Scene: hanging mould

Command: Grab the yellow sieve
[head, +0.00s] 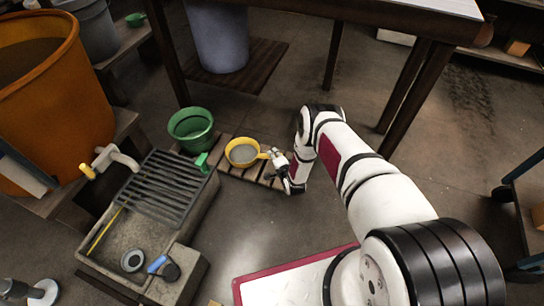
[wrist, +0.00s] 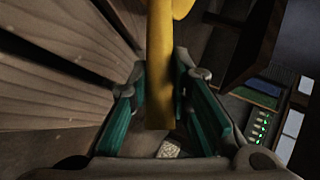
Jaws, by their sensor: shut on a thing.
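The yellow sieve (head: 242,152) has a round yellow rim with a grey mesh and a short yellow handle pointing right. In the head view it is at or just above a low slatted wooden pallet; I cannot tell if it touches. My gripper (head: 277,159) is at the end of its handle. In the wrist view the yellow handle (wrist: 159,75) stands between the two green-padded fingers of my gripper (wrist: 170,115), which are shut on it. The sieve's bowl is mostly out of the wrist view.
A green bucket (head: 191,128) stands just left of the sieve. A stone sink (head: 110,235) with a dark grate (head: 163,185) is at the left, by a large orange tub (head: 50,100). A table (head: 400,15) stands behind. The floor (head: 240,225) in front of the pallet is clear.

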